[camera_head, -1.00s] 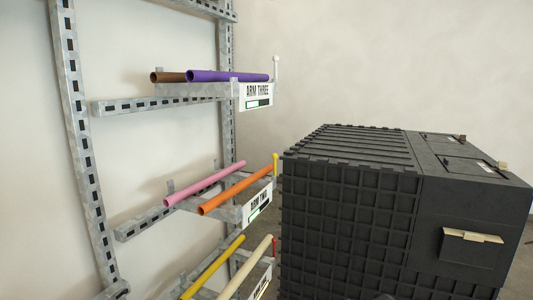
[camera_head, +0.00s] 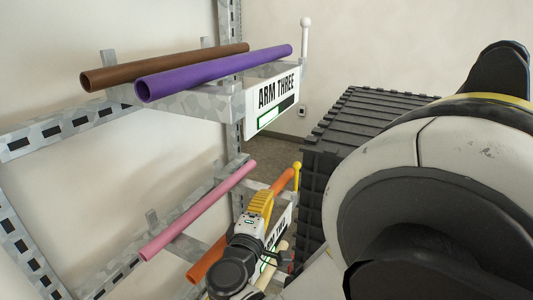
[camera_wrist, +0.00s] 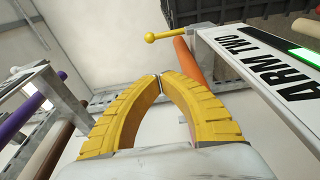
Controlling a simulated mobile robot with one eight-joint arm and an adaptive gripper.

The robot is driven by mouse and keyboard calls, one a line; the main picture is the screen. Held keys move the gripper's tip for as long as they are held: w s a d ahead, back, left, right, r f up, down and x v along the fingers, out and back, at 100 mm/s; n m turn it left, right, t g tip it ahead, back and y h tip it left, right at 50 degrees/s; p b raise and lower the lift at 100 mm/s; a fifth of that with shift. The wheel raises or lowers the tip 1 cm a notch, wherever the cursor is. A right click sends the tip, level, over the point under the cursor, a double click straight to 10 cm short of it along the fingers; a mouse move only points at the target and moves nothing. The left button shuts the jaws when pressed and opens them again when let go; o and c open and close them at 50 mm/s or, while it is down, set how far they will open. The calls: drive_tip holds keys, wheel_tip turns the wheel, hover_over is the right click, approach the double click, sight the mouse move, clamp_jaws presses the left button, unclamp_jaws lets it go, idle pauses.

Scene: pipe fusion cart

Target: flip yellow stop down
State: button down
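The yellow stop (camera_head: 297,176) is a thin post with a round ball on top. It stands upright at the outer end of the arm two rack, by the orange pipe (camera_head: 284,182). In the wrist view the yellow stop (camera_wrist: 166,36) lies beyond my fingertips, apart from them. My gripper (camera_head: 266,194) is in front of the ARM TWO sign, a little below and left of the stop in the head view. In the wrist view the yellow fingers of my gripper (camera_wrist: 158,77) meet at their tips with nothing between them.
The ARM TWO sign (camera_wrist: 265,68) is close on the right of my fingers in the wrist view. A pink pipe (camera_head: 200,208) lies left of my gripper. Above are the ARM THREE sign (camera_head: 275,97), purple pipe (camera_head: 215,72) and white stop (camera_head: 305,38). A black crate (camera_head: 365,115) stands behind.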

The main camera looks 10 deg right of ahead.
sight(296, 179)
drive_tip(key=shift+s, duration=0.2)
drive_tip(key=b+x, duration=0.1)
drive_tip(key=x, duration=0.9)
drive_tip(key=shift+f+b, duration=0.1)
drive_tip(key=shift+b, duration=0.25)
drive_tip(key=shift+w+d+b, duration=0.15)
drive_tip(key=shift+w+d, duration=0.1)
drive_tip(key=shift+d, duration=0.35)
drive_tip(key=shift+w+d+b, duration=0.1)
drive_tip(key=shift+w+d, duration=0.2)
drive_tip(key=shift+d, duration=0.35)
drive_tip(key=shift+w+d+b, duration=0.15)
drive_tip(key=shift+w+d, duration=0.1)
drive_tip(key=shift+d, duration=0.35)
drive_tip(key=shift+d+r+p, duration=0.1)
drive_tip(key=shift+r+p, duration=0.1)
drive_tip(key=shift+p, duration=0.1)
